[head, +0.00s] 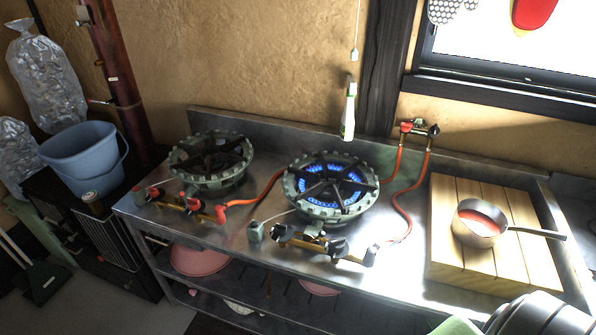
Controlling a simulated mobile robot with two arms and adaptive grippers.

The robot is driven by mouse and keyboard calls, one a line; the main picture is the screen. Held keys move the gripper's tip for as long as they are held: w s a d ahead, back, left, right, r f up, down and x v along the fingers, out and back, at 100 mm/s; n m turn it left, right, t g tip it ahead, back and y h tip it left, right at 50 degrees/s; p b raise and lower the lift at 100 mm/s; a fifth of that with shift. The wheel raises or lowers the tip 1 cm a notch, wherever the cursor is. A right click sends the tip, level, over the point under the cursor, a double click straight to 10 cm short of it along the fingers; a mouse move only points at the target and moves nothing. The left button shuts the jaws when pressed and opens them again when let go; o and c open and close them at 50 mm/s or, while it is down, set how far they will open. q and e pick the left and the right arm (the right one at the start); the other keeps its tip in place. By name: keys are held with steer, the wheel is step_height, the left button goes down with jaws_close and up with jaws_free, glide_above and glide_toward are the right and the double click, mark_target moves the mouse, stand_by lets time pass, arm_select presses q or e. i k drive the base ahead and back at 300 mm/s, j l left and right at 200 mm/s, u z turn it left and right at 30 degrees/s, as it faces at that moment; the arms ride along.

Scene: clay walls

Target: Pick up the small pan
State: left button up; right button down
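The small pan (463,231) is a metal saucepan with something reddish inside. It stands upright on a slatted wooden board (448,262) at the right of the steel counter. Its straight handle (540,232) points right, past the board's right edge. Neither of my grippers shows in the head view, and nothing is seen touching the pan.
A lit gas burner (289,187) with blue flames stands left of the board, and an unlit burner (178,163) further left. Red hoses (397,200) run behind. Dark rounded shapes (545,315), not clearly identifiable, fill the lower right corner. A blue bucket (82,160) stands left.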

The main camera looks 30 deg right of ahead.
mark_target(464, 235)
steer(key=z, duration=2.25)
